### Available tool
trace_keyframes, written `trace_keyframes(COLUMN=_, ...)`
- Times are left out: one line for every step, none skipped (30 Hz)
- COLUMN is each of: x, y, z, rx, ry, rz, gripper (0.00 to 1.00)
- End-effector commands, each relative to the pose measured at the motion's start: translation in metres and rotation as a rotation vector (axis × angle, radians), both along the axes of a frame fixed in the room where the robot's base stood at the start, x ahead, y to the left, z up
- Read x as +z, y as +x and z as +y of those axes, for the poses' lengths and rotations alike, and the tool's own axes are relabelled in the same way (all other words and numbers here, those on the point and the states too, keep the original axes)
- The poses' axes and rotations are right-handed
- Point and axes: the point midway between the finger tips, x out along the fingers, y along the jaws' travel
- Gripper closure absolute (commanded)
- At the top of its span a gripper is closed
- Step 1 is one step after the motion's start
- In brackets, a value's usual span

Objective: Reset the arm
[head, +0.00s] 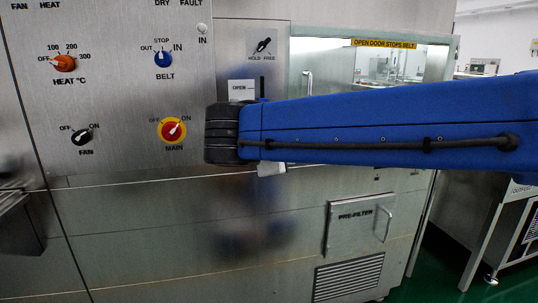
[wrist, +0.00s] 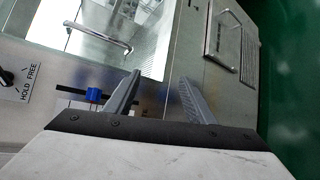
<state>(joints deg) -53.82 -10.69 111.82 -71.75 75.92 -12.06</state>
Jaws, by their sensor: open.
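My gripper (wrist: 160,77) shows in the wrist view with its two grey fingers apart and nothing between them. It is in front of the washer's steel front, and I cannot tell how far off. In the head view my blue arm reaches in from the right and hides most of the gripper. A blue slider knob (wrist: 93,95) sits on a dark slot left of the fingers in the wrist view. The washer's control panel (head: 115,105) is at the left of the head view. Its red main switch (head: 172,130) is left of the arm's black end.
A glass door (head: 345,65) is above the arm, and its handle (wrist: 98,38) shows in the wrist view. The pre-filter panel (head: 355,230) with a handle is below. The hold/free switch (head: 263,46) is above the arm. Green floor (head: 435,265) lies at the right.

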Motion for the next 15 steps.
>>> trace_keyframes(x=-0.011, y=-0.002, z=-0.026, rx=-0.038, ry=0.037, rz=0.029, gripper=0.51)
trace_keyframes(x=-0.018, y=-0.004, z=-0.039, rx=-0.060, ry=0.062, rz=0.048, gripper=0.51)
trace_keyframes(x=-0.028, y=-0.008, z=-0.057, rx=-0.088, ry=0.095, rz=0.071, gripper=0.51)
trace_keyframes(x=-0.035, y=-0.011, z=-0.069, rx=-0.109, ry=0.121, rz=0.089, gripper=0.51)
trace_keyframes(x=-0.043, y=-0.015, z=-0.080, rx=-0.130, ry=0.148, rz=0.106, gripper=0.51)
trace_keyframes(x=-0.053, y=-0.020, z=-0.096, rx=-0.160, ry=0.184, rz=0.126, gripper=0.51)
trace_keyframes(x=-0.060, y=-0.024, z=-0.107, rx=-0.183, ry=0.210, rz=0.142, gripper=0.51)
trace_keyframes(x=-0.067, y=-0.029, z=-0.118, rx=-0.203, ry=0.238, rz=0.157, gripper=0.51)
trace_keyframes(x=-0.077, y=-0.036, z=-0.131, rx=-0.233, ry=0.276, rz=0.175, gripper=0.51)
trace_keyframes(x=-0.084, y=-0.042, z=-0.141, rx=-0.256, ry=0.304, rz=0.188, gripper=0.51)
trace_keyframes(x=-0.091, y=-0.047, z=-0.150, rx=-0.278, ry=0.335, rz=0.200, gripper=0.51)
trace_keyframes(x=-0.101, y=-0.056, z=-0.162, rx=-0.308, ry=0.375, rz=0.215, gripper=0.51)
trace_keyframes(x=-0.108, y=-0.062, z=-0.170, rx=-0.330, ry=0.404, rz=0.226, gripper=0.51)
trace_keyframes(x=-0.115, y=-0.069, z=-0.178, rx=-0.353, ry=0.435, rz=0.237, gripper=0.51)
trace_keyframes(x=-0.124, y=-0.077, z=-0.188, rx=-0.383, ry=0.476, rz=0.248, gripper=0.51)
